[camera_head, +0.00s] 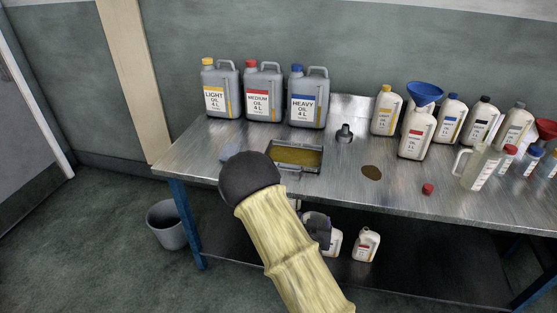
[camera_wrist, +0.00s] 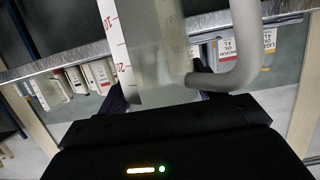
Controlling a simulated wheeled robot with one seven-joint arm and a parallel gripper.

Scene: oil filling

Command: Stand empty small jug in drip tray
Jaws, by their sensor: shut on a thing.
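The small jug (camera_wrist: 160,45) is clear, with a red-marked scale strip and a pale handle (camera_wrist: 240,50). My gripper (camera_wrist: 162,98) is shut on it in the wrist view; no oil shows in its visible part. In the head view my gripper (camera_head: 318,230) is a dark shape beside my forearm, in front of the bench's front edge and below the top. The jug is mostly hidden there. The drip tray (camera_head: 297,168) is a shallow metal tray with a yellowish-brown inside, on the bench left of centre. My gripper is nearer than the tray and apart from it.
Three large oil cans (camera_head: 264,95) stand behind the tray. Bottles, one with a blue funnel (camera_head: 425,93), and a clear larger jug (camera_head: 478,167) stand at right. A brown oil spot (camera_head: 371,172) and red cap (camera_head: 428,188) lie right of the tray. A bucket (camera_head: 168,225) is on the floor.

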